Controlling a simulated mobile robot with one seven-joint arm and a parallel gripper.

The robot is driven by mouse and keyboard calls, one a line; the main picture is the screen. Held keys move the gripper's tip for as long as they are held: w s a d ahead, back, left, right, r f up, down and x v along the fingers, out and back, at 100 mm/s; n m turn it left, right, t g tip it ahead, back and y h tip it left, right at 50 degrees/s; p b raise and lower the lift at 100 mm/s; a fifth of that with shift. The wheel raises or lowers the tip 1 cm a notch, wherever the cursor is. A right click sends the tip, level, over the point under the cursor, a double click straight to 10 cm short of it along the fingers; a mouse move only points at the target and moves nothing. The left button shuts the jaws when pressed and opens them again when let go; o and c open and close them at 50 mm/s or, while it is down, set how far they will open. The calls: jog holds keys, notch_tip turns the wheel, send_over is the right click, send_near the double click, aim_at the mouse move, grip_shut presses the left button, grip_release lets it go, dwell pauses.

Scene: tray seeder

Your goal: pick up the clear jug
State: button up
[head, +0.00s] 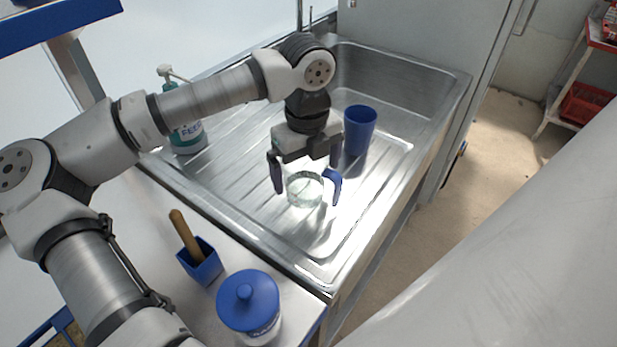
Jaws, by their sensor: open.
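The clear jug (304,190) stands upright on the ribbed drainer of the steel sink unit (243,201). It is see-through, with a blue handle (333,187) on its right side. My gripper (306,184) is open and points down over the jug. One finger is at the left of the jug and the other is at the right, near the handle. I cannot tell whether either finger touches the jug. The gripper body hides part of the area behind the jug.
A blue cup (359,130) stands close behind and right of the jug. A pump bottle (187,135) stands at the drainer's back left. In front are a blue holder (201,263) with a wooden handle (185,235) and a blue-lidded jar (248,305). The drainer left of the jug is clear.

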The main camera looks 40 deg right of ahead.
jog(key=c, duration=1.1)
jog(key=shift+o, duration=0.2)
jog(key=shift+r, duration=0.25)
notch_tip(320, 180, up, 10)
jog(key=b, duration=0.1)
jog(key=shift+f, duration=0.25)
jog(key=shift+d, duration=0.1)
